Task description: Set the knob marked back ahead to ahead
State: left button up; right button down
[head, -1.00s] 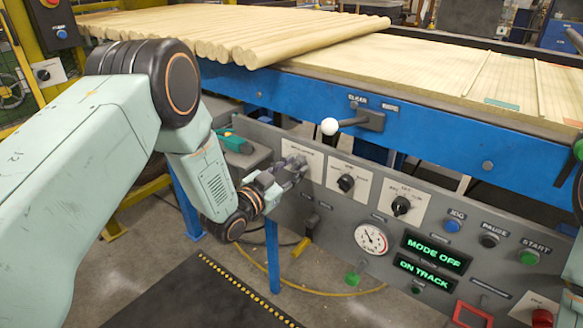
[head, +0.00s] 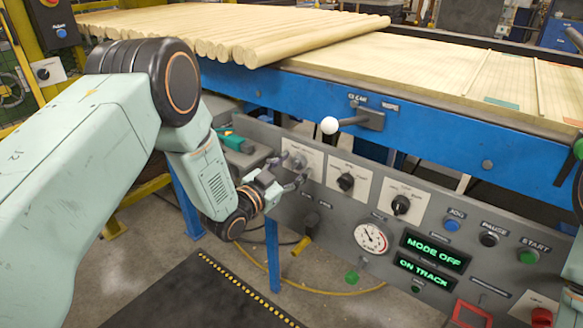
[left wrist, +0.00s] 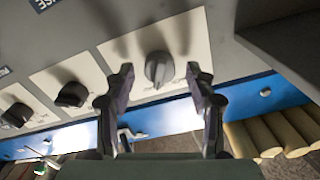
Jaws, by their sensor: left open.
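A grey knob (head: 298,160) sits on a pale plate at the left end of the grey control panel. It also shows in the left wrist view (left wrist: 159,68), between my fingertips. My left gripper (head: 287,171) is open in front of this knob, one finger to each side, apart from it. It also shows in the left wrist view (left wrist: 160,76). A black middle knob (head: 345,182) and a black right knob (head: 401,204) sit farther right on their own plates. The plate lettering is too small to read, so I cannot tell which is marked back ahead. My right gripper is not in view.
A lever with a white ball (head: 329,126) juts out above the panel from the blue frame (head: 430,135). Wooden rods (head: 240,35) lie above. Buttons, a gauge (head: 371,238) and green displays (head: 435,250) are to the right. A dark mat (head: 190,295) lies below.

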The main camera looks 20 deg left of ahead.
pick_arm(q)
jog(key=v, duration=1.2)
dwell(0.3)
